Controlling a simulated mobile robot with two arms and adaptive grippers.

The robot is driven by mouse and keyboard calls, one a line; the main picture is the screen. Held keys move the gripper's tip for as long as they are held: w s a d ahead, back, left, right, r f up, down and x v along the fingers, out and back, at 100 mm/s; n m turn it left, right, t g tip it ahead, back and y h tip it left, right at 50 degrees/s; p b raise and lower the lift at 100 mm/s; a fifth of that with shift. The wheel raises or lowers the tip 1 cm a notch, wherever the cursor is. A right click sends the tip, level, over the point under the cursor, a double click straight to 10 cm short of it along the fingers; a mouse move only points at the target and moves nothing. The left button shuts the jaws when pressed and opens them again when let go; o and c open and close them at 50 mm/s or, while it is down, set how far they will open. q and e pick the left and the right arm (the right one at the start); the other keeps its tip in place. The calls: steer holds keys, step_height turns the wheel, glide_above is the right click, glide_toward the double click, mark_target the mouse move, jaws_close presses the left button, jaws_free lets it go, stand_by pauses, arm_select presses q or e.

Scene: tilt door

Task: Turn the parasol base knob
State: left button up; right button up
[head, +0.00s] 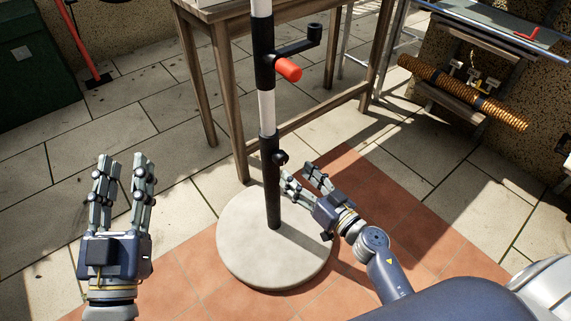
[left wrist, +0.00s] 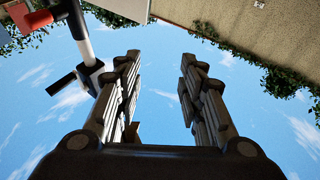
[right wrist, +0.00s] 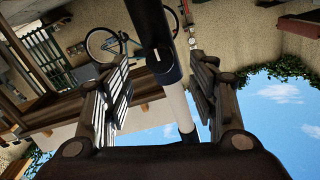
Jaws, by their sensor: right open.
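The parasol base has a round pale concrete disc (head: 240,255) with a dark upright tube (head: 271,205). A small black knob (head: 281,157) sticks out to the right near the top of the tube. My right gripper (head: 297,170) is open, just below and right of the knob; contact cannot be told. In the right wrist view the white and black pole (right wrist: 176,105) shows between the spread fingers (right wrist: 158,90). My left gripper (head: 123,160) is open and empty, pointing up, well left of the base. Its open fingers also show in the left wrist view (left wrist: 160,65).
The parasol pole (head: 267,110) carries a red crank grip (head: 289,70) and a black crank arm (head: 297,46) above the knob. A wooden table (head: 228,90) stands close behind the pole. A dark green box (head: 35,75) is at the far left. Paved floor at left is clear.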

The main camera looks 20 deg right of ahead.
mark_target(284, 162)
steer(key=x, duration=0.4)
steer(key=shift+w+a+b, duration=0.1)
steer(key=shift+w+b, duration=0.2)
steer(key=shift+b, duration=0.05)
arm_select(q)
steer(key=shift+s+r+t+h, duration=0.15)
steer(key=shift+s+r+t, duration=0.25)
steer(key=shift+r+t, duration=0.25)
steer(key=shift+s+r+t+h, duration=0.2)
steer(key=shift+s+r+t, duration=0.2)
steer(key=shift+r, duration=0.5)
steer(key=shift+s+r+t+h, duration=0.15)
steer(key=shift+s+r+t, duration=0.25)
steer(key=shift+r+t, duration=0.25)
arm_select(e)
steer(key=shift+x, duration=0.85)
arm_select(q)
steer(key=shift+r, duration=0.1)
arm_select(e)
steer(key=c, duration=1.1)
